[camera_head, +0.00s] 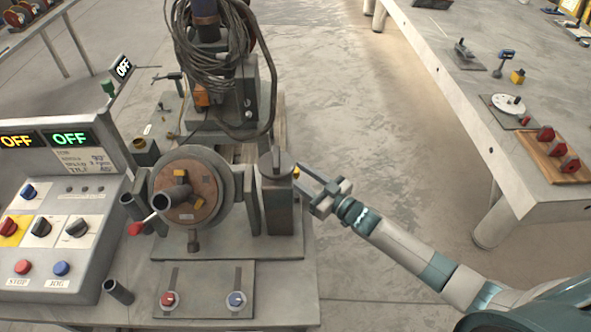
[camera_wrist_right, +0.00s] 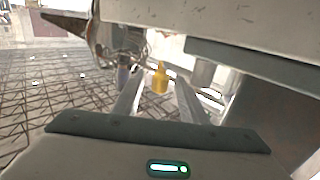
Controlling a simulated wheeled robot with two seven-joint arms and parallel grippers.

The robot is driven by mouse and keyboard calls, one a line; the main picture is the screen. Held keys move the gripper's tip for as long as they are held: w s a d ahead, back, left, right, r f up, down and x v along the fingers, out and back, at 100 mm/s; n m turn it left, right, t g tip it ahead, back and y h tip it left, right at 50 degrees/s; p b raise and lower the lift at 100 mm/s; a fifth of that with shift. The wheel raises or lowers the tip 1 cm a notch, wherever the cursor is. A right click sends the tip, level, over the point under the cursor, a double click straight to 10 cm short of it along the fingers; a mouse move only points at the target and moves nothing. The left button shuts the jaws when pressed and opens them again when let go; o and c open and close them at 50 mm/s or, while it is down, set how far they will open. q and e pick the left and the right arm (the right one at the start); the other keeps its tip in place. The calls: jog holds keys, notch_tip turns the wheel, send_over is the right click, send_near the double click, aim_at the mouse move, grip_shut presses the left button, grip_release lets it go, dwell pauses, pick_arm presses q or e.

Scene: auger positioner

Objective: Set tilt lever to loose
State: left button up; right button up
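The auger positioner has a round brown faceplate (camera_head: 200,195) with a pale lever (camera_head: 149,221) ending in a red knob at its lower left. I cannot tell which is the tilt lever. My right gripper (camera_head: 309,178) is just right of the dark grey block on the positioner. In the right wrist view its fingers (camera_wrist_right: 160,100) are apart and empty, with a yellow part (camera_wrist_right: 160,78) visible beyond them. My left gripper is not in view.
A control panel (camera_head: 45,240) with buttons and OFF displays stands at the left. A dark block (camera_head: 278,200) with a top handle stands between the faceplate and my right gripper. A workbench (camera_head: 470,110) with small parts is at the right. Open floor lies between.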

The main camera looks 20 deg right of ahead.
jog(key=shift+w+a, duration=0.3)
jog(key=shift+w, duration=0.25)
jog(key=shift+c, duration=0.4)
grip_shut()
